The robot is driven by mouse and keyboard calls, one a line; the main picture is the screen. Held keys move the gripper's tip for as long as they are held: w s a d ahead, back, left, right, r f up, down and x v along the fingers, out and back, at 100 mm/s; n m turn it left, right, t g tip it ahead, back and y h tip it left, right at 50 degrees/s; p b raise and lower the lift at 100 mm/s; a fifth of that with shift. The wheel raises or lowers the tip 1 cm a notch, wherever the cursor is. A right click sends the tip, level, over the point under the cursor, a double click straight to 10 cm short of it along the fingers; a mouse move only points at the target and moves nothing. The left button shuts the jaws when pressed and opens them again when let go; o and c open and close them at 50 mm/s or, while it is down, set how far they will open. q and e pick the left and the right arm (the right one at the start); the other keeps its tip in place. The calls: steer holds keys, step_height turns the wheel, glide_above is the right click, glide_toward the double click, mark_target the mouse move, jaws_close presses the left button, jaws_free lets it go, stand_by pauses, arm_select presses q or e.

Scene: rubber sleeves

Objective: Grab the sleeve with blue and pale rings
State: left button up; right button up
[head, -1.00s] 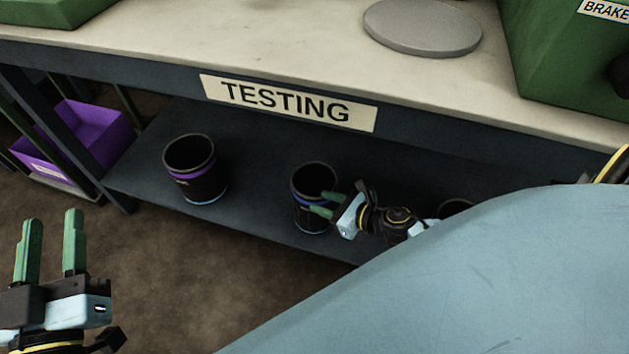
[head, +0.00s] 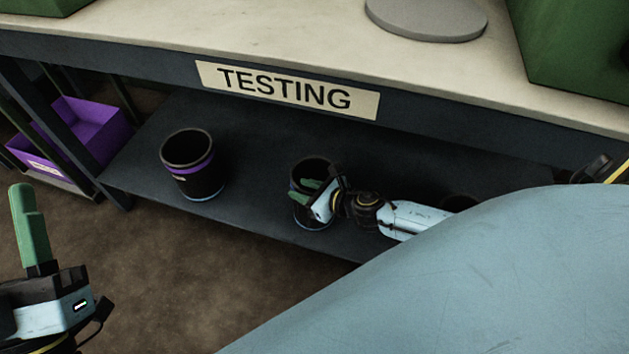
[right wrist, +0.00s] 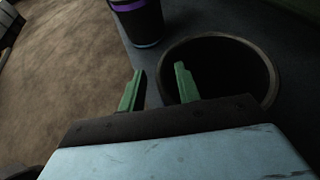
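The black sleeve (head: 312,170) stands upright on the lower shelf, mid-view. Its upper ring is mostly hidden behind my right gripper (head: 307,192); a pale blue ring shows at its base. The right wrist view shows its round open mouth (right wrist: 222,72). There my right gripper (right wrist: 157,86) is open, one green finger over the mouth and the other outside the rim. I cannot tell if either touches. My left gripper (head: 30,228) is at the lower left, away from the shelf; only one finger side shows clearly.
A similar sleeve with a purple ring (head: 192,165) stands to the left. Another sleeve (head: 460,203) is mostly hidden at the right. The bench top with a TESTING sign (head: 287,90) overhangs the shelf (head: 250,205). A purple bin (head: 95,128) sits at far left.

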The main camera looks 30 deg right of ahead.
jaws_close()
steer(key=shift+s, duration=0.1)
stand_by(1.1)
